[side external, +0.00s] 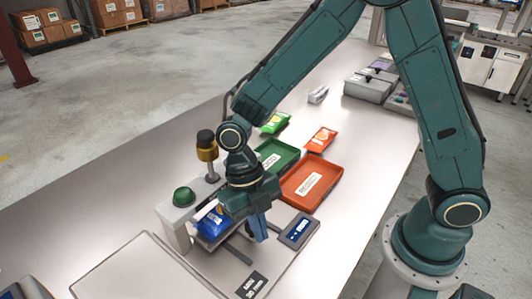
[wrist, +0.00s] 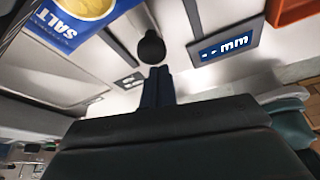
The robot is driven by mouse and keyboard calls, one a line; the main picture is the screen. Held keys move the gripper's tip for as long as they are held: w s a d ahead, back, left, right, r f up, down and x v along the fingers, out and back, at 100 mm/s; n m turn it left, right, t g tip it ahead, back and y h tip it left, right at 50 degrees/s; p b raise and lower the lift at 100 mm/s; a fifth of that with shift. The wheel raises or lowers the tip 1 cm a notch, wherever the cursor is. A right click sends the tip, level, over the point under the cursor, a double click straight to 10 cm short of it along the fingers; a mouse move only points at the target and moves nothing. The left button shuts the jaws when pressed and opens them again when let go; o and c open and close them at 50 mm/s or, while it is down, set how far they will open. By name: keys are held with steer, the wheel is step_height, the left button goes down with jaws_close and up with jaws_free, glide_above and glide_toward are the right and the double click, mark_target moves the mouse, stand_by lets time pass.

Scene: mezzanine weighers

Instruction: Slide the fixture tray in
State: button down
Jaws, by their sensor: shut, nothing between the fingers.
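A blue salt packet (side external: 213,222) lies under the grey gauge frame, left of my gripper (side external: 260,236). The packet also shows at the upper left of the wrist view (wrist: 72,18), apparently on the fixture tray, whose edges are hard to make out. My gripper points down over the gauge station with its blue fingers together and empty. In the wrist view a round black knob (wrist: 152,47) sits right at my fingertips (wrist: 158,72); I cannot tell whether they touch. My gripper hides this knob in the side view.
A display (side external: 299,231) reads "- - mm" in the wrist view (wrist: 224,48). Green (side external: 287,157) and orange (side external: 330,187) trays stand behind, with packets beyond.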

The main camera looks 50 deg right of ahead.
steer(key=s, duration=0.1)
steer(key=s+a, duration=0.1)
steer(key=s, duration=0.1)
steer(key=shift+s, duration=0.3)
steer(key=v, duration=1)
steer(key=shift+w, duration=0.2)
steer(key=shift+s, duration=0.1)
steer(key=s+a+t+h, duration=0.1)
steer(key=s+a+t, duration=0.1)
steer(key=s+t, duration=0.4)
steer(key=shift+s+r+h, duration=0.35)
steer(key=shift+s+h, duration=0.05)
steer(key=shift+f, duration=0.1)
